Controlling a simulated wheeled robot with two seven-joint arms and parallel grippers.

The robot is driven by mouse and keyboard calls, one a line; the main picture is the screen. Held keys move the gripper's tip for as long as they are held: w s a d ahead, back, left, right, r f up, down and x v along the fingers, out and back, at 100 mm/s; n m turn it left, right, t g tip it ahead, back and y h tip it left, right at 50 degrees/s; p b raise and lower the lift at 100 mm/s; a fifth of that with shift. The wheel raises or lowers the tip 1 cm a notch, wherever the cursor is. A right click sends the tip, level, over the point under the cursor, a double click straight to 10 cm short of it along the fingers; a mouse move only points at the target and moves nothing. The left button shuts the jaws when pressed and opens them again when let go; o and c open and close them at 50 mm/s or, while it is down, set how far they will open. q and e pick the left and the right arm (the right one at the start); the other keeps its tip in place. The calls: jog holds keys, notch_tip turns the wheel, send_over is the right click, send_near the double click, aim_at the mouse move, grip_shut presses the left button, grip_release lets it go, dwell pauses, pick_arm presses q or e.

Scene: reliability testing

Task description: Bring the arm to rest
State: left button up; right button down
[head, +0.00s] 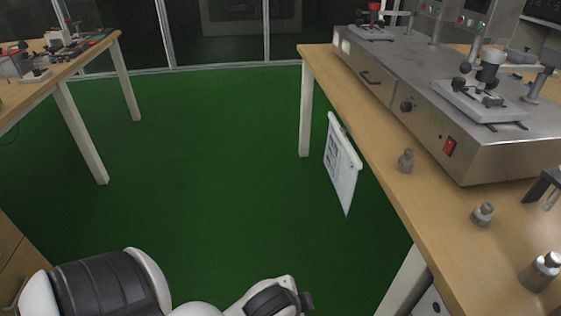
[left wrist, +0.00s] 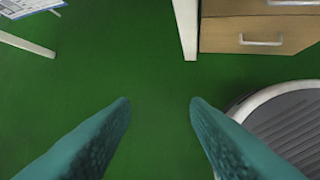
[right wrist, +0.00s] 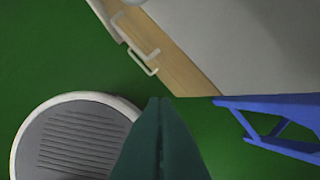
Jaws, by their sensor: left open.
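In the left wrist view my left gripper (left wrist: 160,102) points down over the green floor, with its two teal fingers wide apart and nothing between them. In the right wrist view my right gripper (right wrist: 160,102) has its fingers pressed together, with nothing visible held at the tips. A white and black arm part of mine (head: 110,285) lies along the bottom of the head view. No fingers show clearly in the head view.
A wooden bench (head: 375,165) on the right carries a metal machine (head: 425,100) and several small metal weights (head: 405,161). A document board (head: 342,165) hangs at its edge. Another table (head: 75,70) stands far left. Drawers (left wrist: 255,35) and a blue frame (right wrist: 285,122) are near my grippers. Green floor between is clear.

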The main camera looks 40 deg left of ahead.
pick_arm(q)
jog(key=s+n, duration=0.1)
jog(key=s, duration=0.1)
jog(key=s+f+n+g, duration=0.1)
jog(key=s+n, duration=0.1)
jog(key=s+n+g, duration=0.1)
jog(key=shift+s+d+f+n+h, duration=0.1)
jog(key=shift+s+f+n+h, duration=0.05)
jog(key=shift+s+n+h, duration=0.2)
pick_arm(e)
jog(key=shift+w, duration=0.1)
